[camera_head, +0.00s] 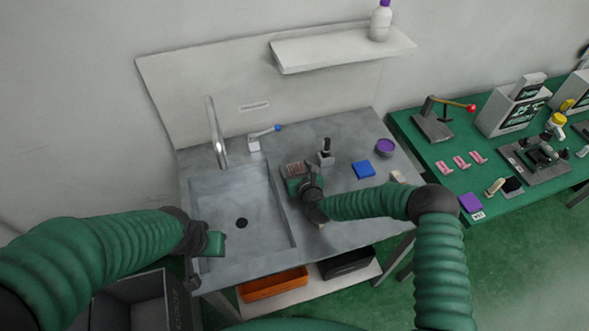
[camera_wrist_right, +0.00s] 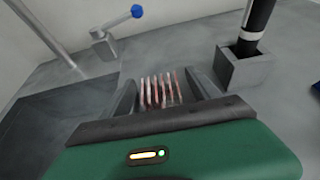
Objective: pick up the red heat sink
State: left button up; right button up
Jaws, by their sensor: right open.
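The red heat sink (camera_head: 294,168) lies on the grey metal counter, just right of the sink basin. In the right wrist view the finned heat sink (camera_wrist_right: 161,90) shows between the two fingers, with its lower part hidden behind my gripper's body. My right gripper (camera_head: 296,175) is open, with one finger on each side of the heat sink; in the right wrist view the fingers (camera_wrist_right: 164,92) stand apart. I cannot tell whether they touch it. My left gripper (camera_head: 192,272) is by the basin's front left; its jaw state is unclear.
A black-handled tool in a grey holder (camera_head: 326,157) stands close right of the heat sink. A blue-knobbed lever (camera_head: 264,135) and faucet (camera_head: 215,132) are behind. A blue block (camera_head: 363,169) and purple bowl (camera_head: 385,147) lie farther right. The green table (camera_head: 440,150) holds other fixtures.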

jog(key=shift+d, duration=0.35)
jog(key=c, duration=0.5)
jog(key=shift+a, duration=0.45)
jog(key=c, duration=0.8)
jog(key=shift+a, duration=0.1)
jog(key=shift+c, duration=0.7)
